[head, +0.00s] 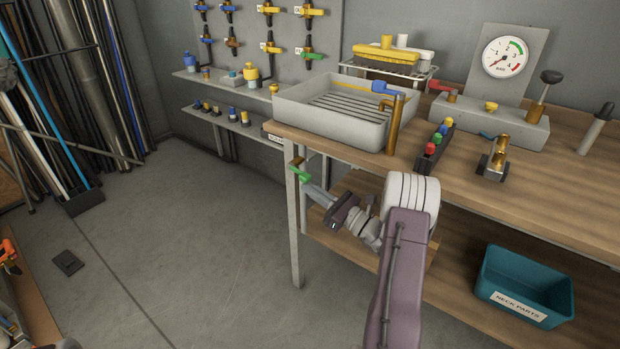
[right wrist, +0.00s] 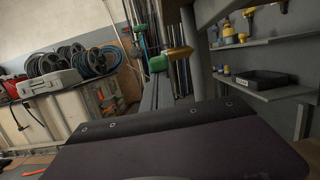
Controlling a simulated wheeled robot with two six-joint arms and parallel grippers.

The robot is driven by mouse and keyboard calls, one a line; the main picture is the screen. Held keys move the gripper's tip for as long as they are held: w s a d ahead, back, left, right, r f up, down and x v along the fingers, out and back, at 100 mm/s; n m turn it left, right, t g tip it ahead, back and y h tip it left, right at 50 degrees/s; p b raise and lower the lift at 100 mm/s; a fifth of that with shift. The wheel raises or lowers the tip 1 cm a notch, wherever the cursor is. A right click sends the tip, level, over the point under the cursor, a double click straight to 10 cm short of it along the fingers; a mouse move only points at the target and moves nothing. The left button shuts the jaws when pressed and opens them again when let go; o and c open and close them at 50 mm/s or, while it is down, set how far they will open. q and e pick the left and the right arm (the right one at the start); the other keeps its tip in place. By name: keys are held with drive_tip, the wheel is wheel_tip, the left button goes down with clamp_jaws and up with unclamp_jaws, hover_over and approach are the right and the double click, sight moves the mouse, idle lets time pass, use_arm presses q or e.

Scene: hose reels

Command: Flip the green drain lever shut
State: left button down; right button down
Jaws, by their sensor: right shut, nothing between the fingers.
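The green drain lever (head: 301,173) sits at the bench's front left corner, below the grey sink tray, beside a small brass valve body (head: 297,161). In the right wrist view the green lever (right wrist: 158,64) shows just beyond my fingers, with the yellow brass valve (right wrist: 180,54) to its right. My right gripper (head: 309,186) is shut and empty, its fingertips close to the lever. I cannot tell whether they touch it. In the right wrist view the shut fingers (right wrist: 157,92) point up toward the lever. My left gripper is not in view.
The grey sink tray (head: 345,131) with a brass tap stands above on the wooden bench (head: 465,182). A bench leg (head: 294,235) stands close by the lever. A teal bin (head: 490,294) sits on the lower shelf.

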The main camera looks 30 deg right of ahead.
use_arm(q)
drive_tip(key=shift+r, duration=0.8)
use_arm(e)
drive_tip(key=shift+s+r, duration=0.2)
drive_tip(key=shift+r, duration=0.2)
drive_tip(key=shift+d, duration=0.1)
